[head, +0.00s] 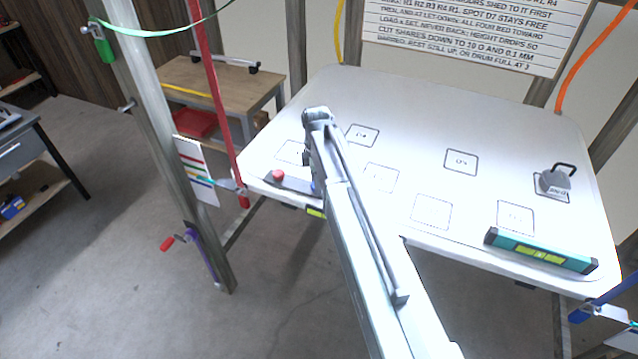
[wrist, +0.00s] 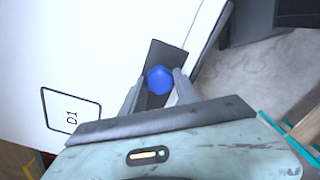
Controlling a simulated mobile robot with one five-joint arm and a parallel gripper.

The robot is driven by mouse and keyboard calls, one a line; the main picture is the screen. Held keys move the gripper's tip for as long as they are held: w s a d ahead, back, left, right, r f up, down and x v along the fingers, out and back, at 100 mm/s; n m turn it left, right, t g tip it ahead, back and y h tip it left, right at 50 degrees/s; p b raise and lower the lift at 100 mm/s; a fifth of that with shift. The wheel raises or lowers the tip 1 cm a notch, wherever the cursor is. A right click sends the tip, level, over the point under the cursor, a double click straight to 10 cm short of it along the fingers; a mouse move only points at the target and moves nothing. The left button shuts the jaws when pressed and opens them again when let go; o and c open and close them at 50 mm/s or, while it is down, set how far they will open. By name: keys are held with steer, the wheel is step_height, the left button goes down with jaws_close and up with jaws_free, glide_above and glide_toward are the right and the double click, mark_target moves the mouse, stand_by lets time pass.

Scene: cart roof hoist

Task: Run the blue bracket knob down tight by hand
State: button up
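The blue bracket knob (wrist: 159,80) is faceted and sits on a dark bracket plate (wrist: 167,52) at the white panel's edge in the wrist view. My gripper (wrist: 159,84) has one finger on each side of the knob. The fingers stand apart, with a narrow dark gap showing at the left; contact at the right finger is unclear. In the head view, my arm covers the gripper and most of the knob; a small blue patch (head: 314,187) shows beside the arm at the end of a grey bar (head: 296,183). Any gap under the knob is hidden.
A red knob (head: 278,175) sits on the same bar. The white panel (head: 420,160) carries marked squares, a grey weight (head: 555,181) and a teal level (head: 540,252). A post with a red-handled crank (head: 167,244) stands left. A wooden bench (head: 215,85) is behind.

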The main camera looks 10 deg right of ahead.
jaws_close()
steer(key=shift+d, duration=0.25)
steer(key=shift+a, duration=0.2)
